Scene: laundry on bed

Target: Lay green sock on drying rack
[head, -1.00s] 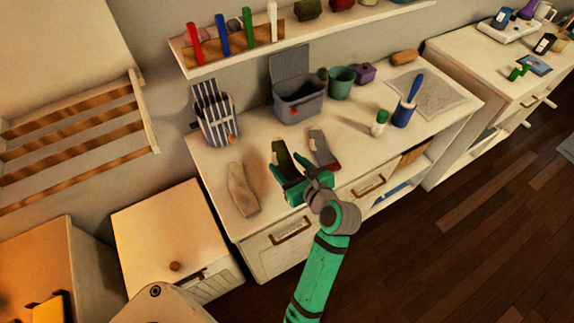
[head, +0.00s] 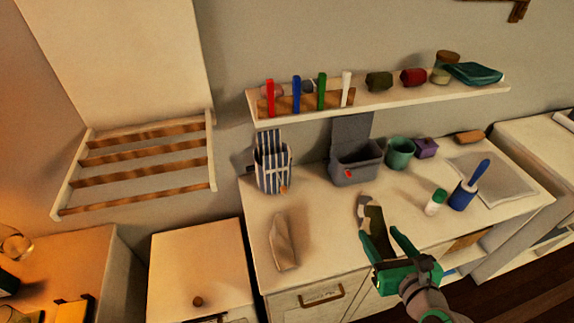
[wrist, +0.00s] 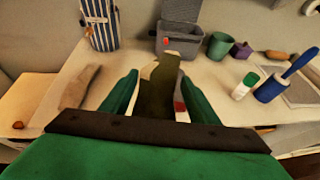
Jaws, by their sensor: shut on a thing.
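The green sock (head: 376,222) is a dark olive strip held between the fingers of my gripper (head: 383,250), above the counter. In the wrist view my gripper (wrist: 151,96) has the sock (wrist: 158,92) standing up between its two green fingers. The fingers look spread around it, and the exact grip point is hidden. The drying rack (head: 140,141) is a white frame with wooden slats on the wall at the left, well away from my gripper.
A beige sock (head: 283,240) lies on the white counter (head: 325,230). A striped holder (head: 272,166), grey bin (head: 357,168), green cup (head: 400,153) and blue lint roller (head: 465,189) stand there. A shelf (head: 420,100) is above. A low cabinet (head: 195,260) stands below the rack.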

